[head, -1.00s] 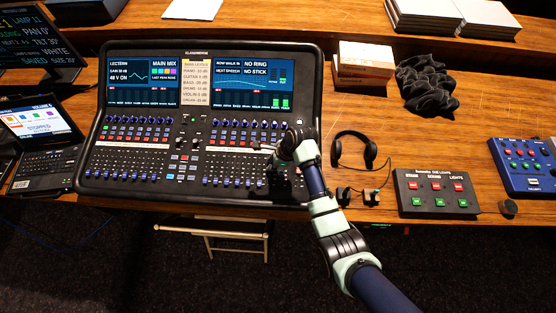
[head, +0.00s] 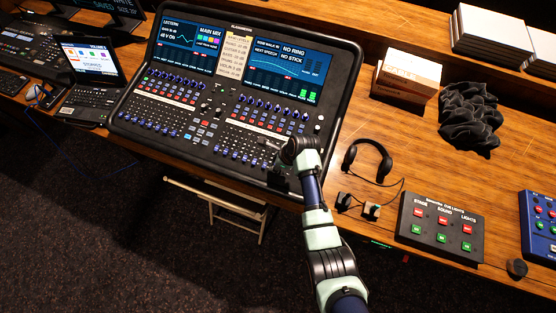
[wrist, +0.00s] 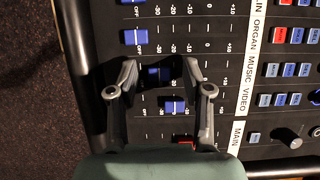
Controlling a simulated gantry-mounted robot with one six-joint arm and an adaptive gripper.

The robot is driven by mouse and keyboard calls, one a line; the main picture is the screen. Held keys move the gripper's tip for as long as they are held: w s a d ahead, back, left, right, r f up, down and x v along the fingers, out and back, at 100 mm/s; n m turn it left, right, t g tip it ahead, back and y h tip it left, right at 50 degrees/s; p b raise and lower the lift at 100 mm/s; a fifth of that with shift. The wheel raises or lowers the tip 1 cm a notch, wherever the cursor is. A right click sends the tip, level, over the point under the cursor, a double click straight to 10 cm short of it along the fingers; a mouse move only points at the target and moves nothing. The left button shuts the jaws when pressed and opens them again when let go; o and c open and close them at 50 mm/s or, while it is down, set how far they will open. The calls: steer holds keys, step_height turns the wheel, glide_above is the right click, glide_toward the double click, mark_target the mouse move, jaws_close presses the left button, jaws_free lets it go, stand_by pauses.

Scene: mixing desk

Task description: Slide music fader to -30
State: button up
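The mixing console (head: 140,60) stands on the wooden desk. In the wrist view the music fader (wrist: 160,74) is a blue cap in the row beside the MUSIC label (wrist: 250,66). It sits low in its slot, near the -30 column of the scale, though the cap hides part of the scale there. My gripper (wrist: 160,68) is open, with one finger on the OFF side and one on the upper side of this cap. Gaps show between cap and fingers. In the head view my gripper (head: 278,168) is over the console's lower right corner, where my arm hides the faders.
The blue video fader (wrist: 173,106) lies close by, around -20, also between the fingers' lines. The red main fader (wrist: 184,140) is partly hidden by my gripper. The organ fader (wrist: 134,37) is at OFF. Headphones (head: 368,160) and a cue-light box (head: 440,228) lie right of the console.

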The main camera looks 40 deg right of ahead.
steer(key=v, duration=1.2)
stand_by(0.3)
steer(key=a+r+n+t+h, duration=0.1)
steer(key=a+r+n+t, duration=0.3)
steer(key=a+r+n, duration=0.85)
steer(key=a+r+n+t, duration=0.4)
steer(key=a+r+n, duration=0.4)
steer(key=a+n, duration=0.8)
step_height(320, 180, up, 15)
steer(key=d+n+p, duration=0.1)
steer(key=n+p, duration=0.1)
steer(key=p, duration=1.3)
steer(key=shift+s+d, duration=0.35)
steer(key=shift+s, duration=0.05)
